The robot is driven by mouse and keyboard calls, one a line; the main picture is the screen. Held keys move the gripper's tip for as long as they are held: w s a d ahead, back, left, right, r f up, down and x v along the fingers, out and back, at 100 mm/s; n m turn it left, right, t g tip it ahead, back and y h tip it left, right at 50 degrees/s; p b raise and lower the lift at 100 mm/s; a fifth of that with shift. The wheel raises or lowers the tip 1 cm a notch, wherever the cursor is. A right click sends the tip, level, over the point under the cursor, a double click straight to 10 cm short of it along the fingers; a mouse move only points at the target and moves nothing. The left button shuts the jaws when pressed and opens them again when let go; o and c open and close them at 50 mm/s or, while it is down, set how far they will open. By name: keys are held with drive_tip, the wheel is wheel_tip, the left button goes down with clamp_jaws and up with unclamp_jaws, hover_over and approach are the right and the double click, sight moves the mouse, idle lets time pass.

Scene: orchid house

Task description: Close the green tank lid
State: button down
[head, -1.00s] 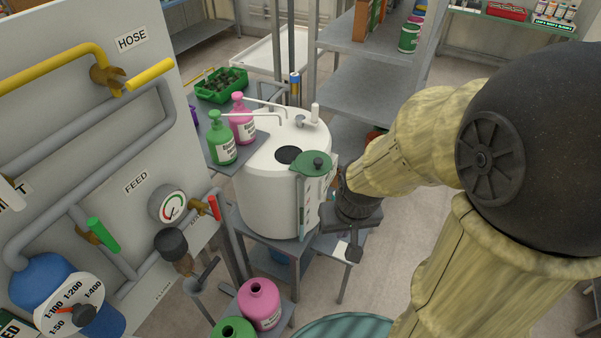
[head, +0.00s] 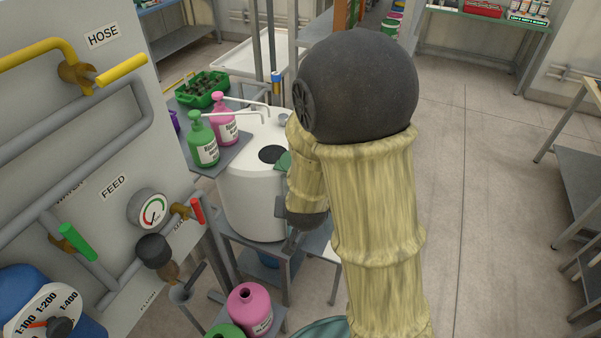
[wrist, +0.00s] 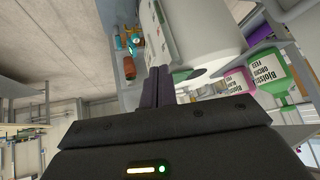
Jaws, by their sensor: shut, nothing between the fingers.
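The white tank (head: 245,200) stands on a grey stand left of my arm in the head view. Its dark round opening (head: 271,154) is uncovered on top. A small part of the green lid (head: 283,161) shows just right of the opening; my arm hides the rest, so its tilt cannot be told. In the wrist view the white tank wall (wrist: 210,30) fills the upper middle. My gripper (wrist: 158,72) has its two dark fingers together and empty, near the tank's side. Whether it touches the tank or lid cannot be told.
A green bottle (head: 203,143) and a pink bottle (head: 223,122) with long spouts stand on a shelf beside the tank. The pipe panel (head: 60,130) is at left. A pink jug (head: 250,310) stands low in front. Open floor (head: 480,200) lies to the right.

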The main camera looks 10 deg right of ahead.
drive_tip(key=w+t+h+b, duration=0.1)
drive_tip(key=t, duration=0.1)
drive_tip(key=w+f+t+h+b, duration=0.1)
drive_tip(key=t+h, duration=0.1)
drive_tip(key=t, duration=0.1)
drive_tip(key=w+m+t+h+b, duration=0.1)
drive_tip(key=w+t+h, duration=0.1)
drive_tip(key=shift+w+a+f, duration=0.1)
drive_tip(key=shift+a+f, duration=0.15)
drive_tip(key=shift+f, duration=0.1)
drive_tip(key=p+x, duration=0.5)
drive_tip(key=x, duration=0.9)
drive_tip(key=shift+r+p, duration=0.15)
drive_tip(key=shift+p, duration=0.25)
drive_tip(key=shift+w, duration=0.2)
